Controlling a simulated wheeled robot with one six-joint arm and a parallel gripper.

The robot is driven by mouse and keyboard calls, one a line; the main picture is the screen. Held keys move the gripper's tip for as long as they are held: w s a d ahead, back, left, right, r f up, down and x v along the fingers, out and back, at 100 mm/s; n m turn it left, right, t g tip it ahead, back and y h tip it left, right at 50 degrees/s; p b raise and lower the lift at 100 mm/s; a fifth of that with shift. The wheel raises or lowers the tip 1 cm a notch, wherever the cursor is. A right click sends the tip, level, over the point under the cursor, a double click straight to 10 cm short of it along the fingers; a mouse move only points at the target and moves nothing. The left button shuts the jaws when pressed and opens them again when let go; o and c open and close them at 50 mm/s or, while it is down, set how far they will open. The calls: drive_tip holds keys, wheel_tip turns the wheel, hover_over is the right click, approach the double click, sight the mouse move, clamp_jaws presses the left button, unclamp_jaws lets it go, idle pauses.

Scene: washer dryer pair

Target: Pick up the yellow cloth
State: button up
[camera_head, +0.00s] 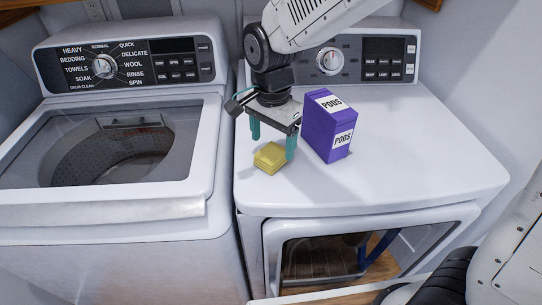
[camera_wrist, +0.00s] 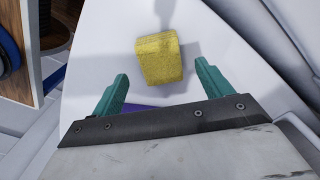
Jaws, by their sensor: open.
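The yellow cloth (camera_head: 270,158) is a small folded block lying on top of the dryer (camera_head: 400,165), near its left front. In the wrist view the cloth (camera_wrist: 159,59) lies ahead of and between the green fingers, not between their tips. My gripper (camera_head: 272,147) points down over the dryer top, just behind the cloth. Its two green fingers are spread and empty. In the wrist view my gripper (camera_wrist: 162,72) is open with a wide gap. I cannot tell from these frames exactly how high the fingertips are above the dryer top.
A purple PODS box (camera_head: 329,127) stands close to the right of my gripper. The washer (camera_head: 100,215) is at the left, its tub visible under the lid. The dryer's front opening (camera_head: 330,258) is below. The dryer top is clear at right.

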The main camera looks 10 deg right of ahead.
sight(271, 152)
wheel_tip(271, 152, down, 4)
drive_tip(key=shift+r, duration=0.1)
drive_tip(key=c, duration=1.1)
drive_tip(key=shift+a, duration=0.1)
drive_tip(key=shift+c, duration=0.2)
